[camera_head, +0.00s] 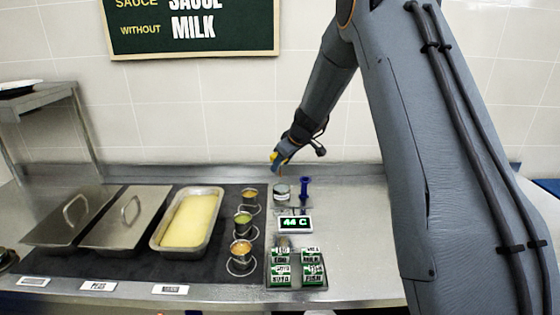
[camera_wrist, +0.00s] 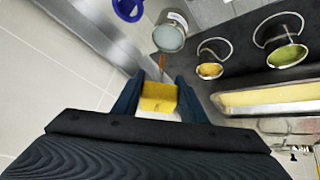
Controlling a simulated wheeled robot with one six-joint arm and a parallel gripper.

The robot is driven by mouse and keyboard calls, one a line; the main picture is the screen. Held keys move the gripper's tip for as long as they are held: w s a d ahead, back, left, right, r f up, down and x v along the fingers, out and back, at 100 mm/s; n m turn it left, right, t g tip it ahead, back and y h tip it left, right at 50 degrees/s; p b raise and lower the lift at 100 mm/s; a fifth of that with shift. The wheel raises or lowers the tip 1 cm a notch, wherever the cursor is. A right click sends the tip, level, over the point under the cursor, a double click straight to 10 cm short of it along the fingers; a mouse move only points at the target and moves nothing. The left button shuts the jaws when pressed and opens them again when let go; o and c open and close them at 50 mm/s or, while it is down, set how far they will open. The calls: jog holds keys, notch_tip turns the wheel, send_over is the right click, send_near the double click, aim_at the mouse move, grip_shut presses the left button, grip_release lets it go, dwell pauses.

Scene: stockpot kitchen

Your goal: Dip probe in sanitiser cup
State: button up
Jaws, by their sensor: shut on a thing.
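My gripper (camera_head: 279,158) is at the back of the counter, shut on a yellow probe handle, which shows between the fingers in the wrist view (camera_wrist: 158,97). A thin orange-brown probe tip (camera_wrist: 162,64) sticks out of the handle towards a small metal cup (camera_head: 281,191). The cup also shows in the wrist view (camera_wrist: 169,38), holding a pale grey-blue liquid. In the head view the probe is above and slightly left of the cup. The tip looks outside the cup in the wrist view. Its exact height is unclear.
A blue stand (camera_head: 305,190) is right of the cup. A display reading 44 C (camera_head: 295,224) and a tray of green labels (camera_head: 269,283) are in front. Several small sauce pots, including one green (camera_head: 243,223), and a pan of yellow food (camera_head: 190,221) are left.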

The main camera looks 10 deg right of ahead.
notch_tip(320, 180, down, 7)
jog(key=b, duration=0.7)
jog(key=shift+f, duration=0.15)
jog(key=shift+f+b, duration=0.15)
jog(key=shift+b, duration=0.25)
jog(key=shift+s+f, duration=0.1)
dwell(2.1)
jog(key=shift+r+p, duration=2.35)
jog(key=shift+r, duration=2.3)
jog(key=shift+f, duration=0.15)
